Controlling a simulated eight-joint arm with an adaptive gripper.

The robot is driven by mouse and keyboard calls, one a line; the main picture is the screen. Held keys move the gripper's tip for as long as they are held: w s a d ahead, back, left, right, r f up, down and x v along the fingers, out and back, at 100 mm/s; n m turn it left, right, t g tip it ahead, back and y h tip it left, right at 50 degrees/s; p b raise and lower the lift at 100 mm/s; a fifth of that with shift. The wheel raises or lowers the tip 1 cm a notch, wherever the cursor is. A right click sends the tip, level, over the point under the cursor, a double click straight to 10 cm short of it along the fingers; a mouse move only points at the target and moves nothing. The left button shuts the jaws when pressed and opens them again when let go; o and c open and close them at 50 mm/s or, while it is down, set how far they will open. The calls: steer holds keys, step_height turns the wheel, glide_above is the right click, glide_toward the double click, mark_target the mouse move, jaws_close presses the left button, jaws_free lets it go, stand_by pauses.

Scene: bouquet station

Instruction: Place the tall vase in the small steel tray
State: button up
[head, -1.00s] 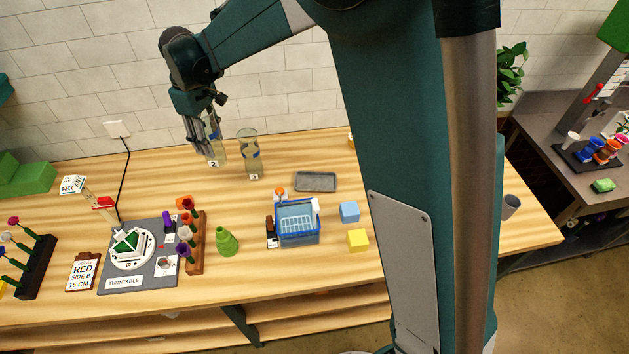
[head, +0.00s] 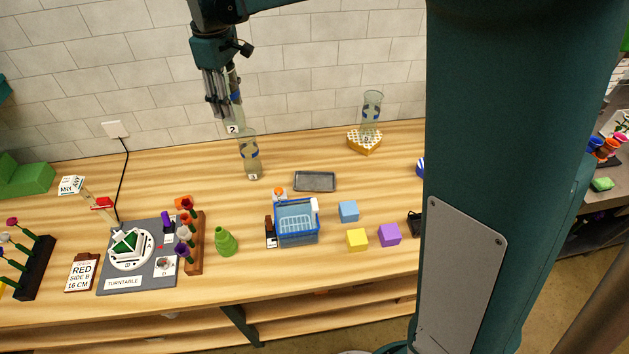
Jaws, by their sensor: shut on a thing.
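My gripper (head: 221,104) is shut on a clear glass vase (head: 234,119) with a blue band and a label 2, and holds it upright above the back of the table. The fingers hide part of it. A similar clear vase (head: 250,158) with a label 3 stands on the table just below it in the picture. A third clear vase (head: 371,112) stands on a heart-shaped box at the back right. I cannot tell by height which is tallest. The small steel tray (head: 315,188) lies empty on the table, right of and nearer than the held vase.
A blue basket (head: 298,228) stands in front of the tray, with blue (head: 348,211), yellow (head: 357,239) and purple (head: 389,235) blocks beside it. The heart-shaped box (head: 365,148) is behind right. A turntable (head: 130,249) and flower rack are left. Table around the tray's right is clear.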

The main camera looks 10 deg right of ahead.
steer(key=s+d+n, duration=0.1)
steer(key=s+d, duration=0.1)
steer(key=d, duration=2.2)
step_height(320, 180, down, 18)
steer(key=shift+w+a, duration=0.25)
steer(key=shift+f, duration=0.1)
steer(key=shift+f, duration=2.85)
steer(key=shift+f, duration=2.1)
steer(key=shift+f, duration=0.2)
